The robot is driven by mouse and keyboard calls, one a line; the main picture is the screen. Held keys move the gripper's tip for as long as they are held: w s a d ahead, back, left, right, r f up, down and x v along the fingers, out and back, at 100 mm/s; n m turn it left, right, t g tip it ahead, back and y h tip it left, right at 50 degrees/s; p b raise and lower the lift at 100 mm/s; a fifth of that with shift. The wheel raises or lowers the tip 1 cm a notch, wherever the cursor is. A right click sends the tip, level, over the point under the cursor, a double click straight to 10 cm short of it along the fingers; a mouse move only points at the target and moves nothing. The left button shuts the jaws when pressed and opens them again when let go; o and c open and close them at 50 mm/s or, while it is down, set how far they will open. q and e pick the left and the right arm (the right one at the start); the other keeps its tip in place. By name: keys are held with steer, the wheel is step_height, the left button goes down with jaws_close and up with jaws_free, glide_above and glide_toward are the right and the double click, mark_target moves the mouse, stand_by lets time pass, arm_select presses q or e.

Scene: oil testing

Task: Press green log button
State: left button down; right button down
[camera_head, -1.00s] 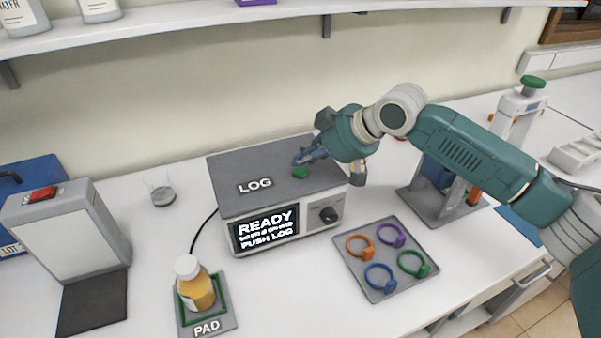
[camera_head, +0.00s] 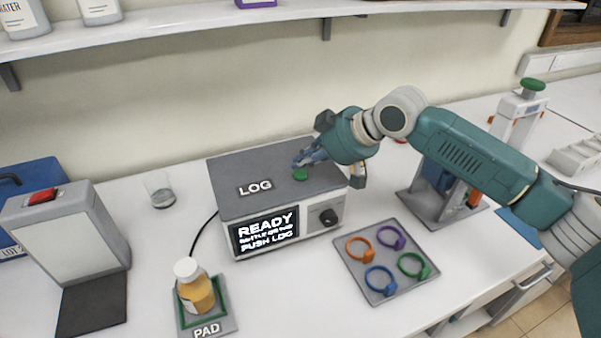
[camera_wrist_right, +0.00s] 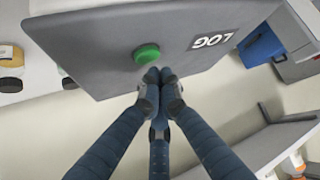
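The green log button (camera_head: 300,175) sits on the top of the grey LOG box (camera_head: 237,205), right of the word LOG. The box's screen (camera_head: 267,231) reads READY and PUSH LOG. My right gripper (camera_head: 299,162) is just behind the button in the head view, with its fingers close together. In the right wrist view the fingertips (camera_wrist_right: 157,76) meet, with nothing seen between them. They lie close to the green button (camera_wrist_right: 147,54); I cannot tell if they touch it. My left gripper is not in view.
A bottle of amber liquid (camera_head: 196,287) stands on the PAD (camera_head: 222,321). A grey tray (camera_head: 352,270) with several coloured rings lies right of it. A small glass (camera_head: 161,191) stands left of the box. A shelf (camera_head: 180,22) runs above.

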mark_target(302, 176)
steer(key=shift+f, duration=0.2)
steer(key=shift+f+p, duration=0.15)
steer(key=shift+p, duration=0.15)
steer(key=shift+f, duration=0.55)
stand_by(0.9)
steer(key=shift+r+p, duration=0.9)
steer(key=shift+p, duration=0.2)
step_height(302, 176, up, 5)
steer(key=p, duration=0.5)
